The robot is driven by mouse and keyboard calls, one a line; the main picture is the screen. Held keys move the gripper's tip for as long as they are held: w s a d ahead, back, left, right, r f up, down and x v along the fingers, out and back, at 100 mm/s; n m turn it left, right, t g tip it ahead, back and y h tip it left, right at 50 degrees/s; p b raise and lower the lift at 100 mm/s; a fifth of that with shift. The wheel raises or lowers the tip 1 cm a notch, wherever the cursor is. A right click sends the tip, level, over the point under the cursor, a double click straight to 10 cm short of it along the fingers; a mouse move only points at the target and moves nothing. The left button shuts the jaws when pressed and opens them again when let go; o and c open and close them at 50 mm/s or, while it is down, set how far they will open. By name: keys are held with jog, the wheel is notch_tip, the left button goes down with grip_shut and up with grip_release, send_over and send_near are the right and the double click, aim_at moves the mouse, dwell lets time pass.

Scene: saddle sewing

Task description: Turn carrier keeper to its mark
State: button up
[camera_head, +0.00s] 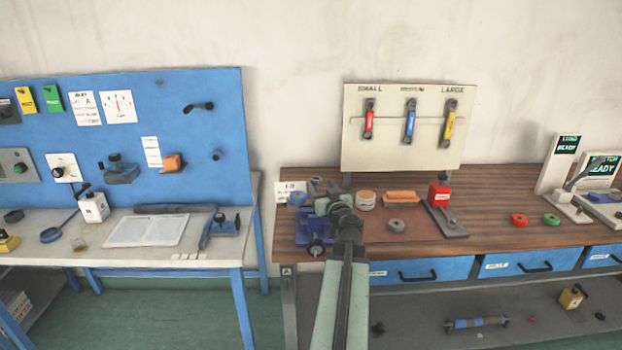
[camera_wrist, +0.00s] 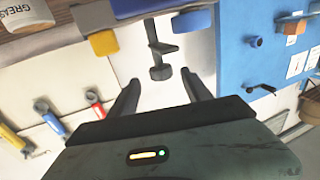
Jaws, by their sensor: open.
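Nothing in view is labelled as the carrier keeper, and I cannot tell for certain which part it is. A blue fixture (camera_head: 312,229) with dark parts stands at the left end of the wooden bench, beside my gripper (camera_head: 341,211). In the wrist view, a dark stem with a side arm and a round knob (camera_wrist: 162,72) shows between the two fingers of my gripper (camera_wrist: 160,82). The fingers are spread apart and nothing is held. A blue block (camera_wrist: 192,21) and a yellow block (camera_wrist: 103,43) flank the stem. No mark is readable.
The wooden bench (camera_head: 490,230) also bears a grease tin (camera_head: 365,200), an orange block (camera_head: 401,198) and a red-topped stand (camera_head: 438,194). A board with three coloured tools (camera_head: 410,125) stands behind. A blue panel (camera_head: 200,115) rises over the left table.

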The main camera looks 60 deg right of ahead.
aim_at(314, 177)
jog(key=x, duration=0.7)
jog(key=shift+w+d, duration=0.2)
jog(key=shift+w, duration=0.15)
jog(key=shift+a, duration=0.1)
grip_shut()
jog(key=shift+s, duration=0.1)
dwell(0.7)
